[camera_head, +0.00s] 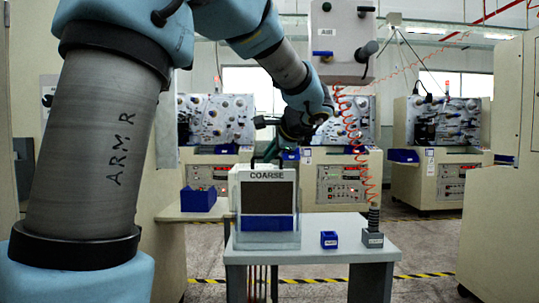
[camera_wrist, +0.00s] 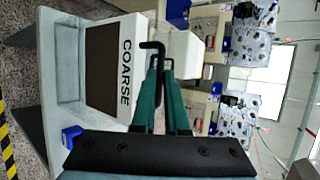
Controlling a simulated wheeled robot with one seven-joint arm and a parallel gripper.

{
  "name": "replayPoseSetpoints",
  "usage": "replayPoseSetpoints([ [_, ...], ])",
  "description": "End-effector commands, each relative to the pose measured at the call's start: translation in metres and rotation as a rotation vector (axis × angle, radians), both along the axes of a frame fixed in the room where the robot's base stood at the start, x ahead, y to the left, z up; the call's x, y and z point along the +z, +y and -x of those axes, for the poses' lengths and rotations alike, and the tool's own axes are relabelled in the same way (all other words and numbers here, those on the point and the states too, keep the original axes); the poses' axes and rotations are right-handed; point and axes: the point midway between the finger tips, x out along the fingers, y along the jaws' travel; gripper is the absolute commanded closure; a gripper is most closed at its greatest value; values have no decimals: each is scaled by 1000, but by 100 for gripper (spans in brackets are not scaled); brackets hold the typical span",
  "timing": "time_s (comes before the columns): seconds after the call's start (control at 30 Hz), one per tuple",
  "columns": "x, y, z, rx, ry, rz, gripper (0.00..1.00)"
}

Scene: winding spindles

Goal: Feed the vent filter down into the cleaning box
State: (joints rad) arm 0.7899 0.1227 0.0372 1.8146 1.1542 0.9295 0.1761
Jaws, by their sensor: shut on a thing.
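The vent filter (camera_head: 269,197), a white frame with a dark panel marked COARSE, stands upright over the front table. It also shows in the wrist view (camera_wrist: 106,62), turned sideways. The cleaning box (camera_head: 267,241), pale and clear-walled, stands on the table around the filter's lower part; a blue band shows there. How deep the filter sits in it I cannot tell. My gripper (camera_head: 268,156) is above the filter's top edge.
A small blue block (camera_head: 329,239) and a grey block with a coiled spring (camera_head: 372,239) stand on the table, right of the box. A blue bin (camera_head: 198,200) is on a side table at left. A white control box (camera_head: 342,40) hangs above. Winding machines line the back.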

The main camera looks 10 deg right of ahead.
Motion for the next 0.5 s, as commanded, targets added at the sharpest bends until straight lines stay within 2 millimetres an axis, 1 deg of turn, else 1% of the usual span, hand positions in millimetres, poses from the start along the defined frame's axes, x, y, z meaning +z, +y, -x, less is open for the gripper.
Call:
replayPoseSetpoints([
  [0.5, -14, 0, 0, 0, 0, 0, 100],
])
